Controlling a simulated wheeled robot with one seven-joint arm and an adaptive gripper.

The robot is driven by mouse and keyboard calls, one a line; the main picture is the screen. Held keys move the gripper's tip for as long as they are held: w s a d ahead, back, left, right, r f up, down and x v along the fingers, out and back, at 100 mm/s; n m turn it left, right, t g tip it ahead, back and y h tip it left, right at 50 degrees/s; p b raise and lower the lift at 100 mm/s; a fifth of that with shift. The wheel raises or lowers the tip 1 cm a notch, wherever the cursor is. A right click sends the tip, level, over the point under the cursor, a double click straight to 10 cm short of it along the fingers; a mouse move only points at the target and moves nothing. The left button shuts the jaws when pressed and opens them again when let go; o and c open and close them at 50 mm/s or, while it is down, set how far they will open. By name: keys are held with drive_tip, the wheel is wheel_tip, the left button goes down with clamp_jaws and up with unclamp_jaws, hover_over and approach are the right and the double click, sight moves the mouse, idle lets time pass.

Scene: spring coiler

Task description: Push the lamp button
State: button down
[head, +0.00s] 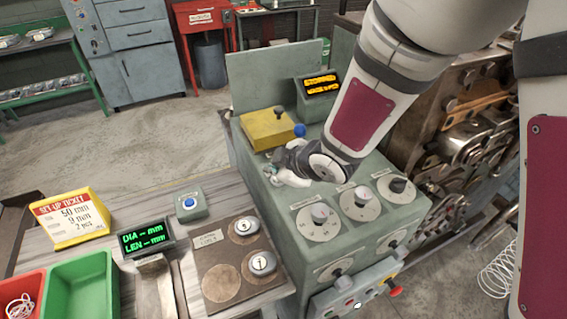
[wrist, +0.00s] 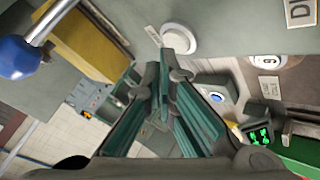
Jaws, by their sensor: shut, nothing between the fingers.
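My gripper (head: 278,172) is shut and empty, low over the left edge of the green machine top. In the wrist view its fingertips (wrist: 166,72) are together, just below a white round button (wrist: 178,38) with a small label beside it. This may be the lamp button; I cannot tell whether the fingertips touch it. In the head view my gripper mostly covers that spot. A blue button on a small grey box (head: 190,205) stands on the bench at lower left, clear of the gripper; it also shows in the wrist view (wrist: 217,97).
A yellow block (head: 268,128) and blue-balled lever (head: 299,130) stand behind my gripper. Several dials (head: 319,218) are to its right. A green-lit display (head: 144,238) and green bin (head: 82,285) are on the bench. An amber display (head: 319,85) stands at the back.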

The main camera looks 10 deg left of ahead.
drive_tip(key=shift+r, duration=0.1)
drive_tip(key=shift+r+p, duration=1.45)
drive_tip(key=shift+r, duration=1.4)
drive_tip(key=s+d+r+m+t+h, duration=0.1)
drive_tip(key=d+r+m+h, duration=0.15)
drive_tip(key=d+r, duration=0.4)
drive_tip(key=s+d+r+m+h, duration=0.1)
drive_tip(key=d+r+m+h, duration=0.2)
drive_tip(key=d, duration=0.6)
drive_tip(key=s+d+r+m+t+h, duration=0.1)
drive_tip(key=d+r+m, duration=0.4)
drive_tip(key=d, duration=0.3)
drive_tip(key=s+d+r+m+g, duration=0.1)
drive_tip(key=s+d+m, duration=0.3)
drive_tip(key=s, duration=0.6)
drive_tip(key=s+d+r+m+g, duration=0.1)
drive_tip(key=s+d+m, duration=0.3)
drive_tip(key=s, duration=0.6)
drive_tip(key=shift+r, duration=0.8)
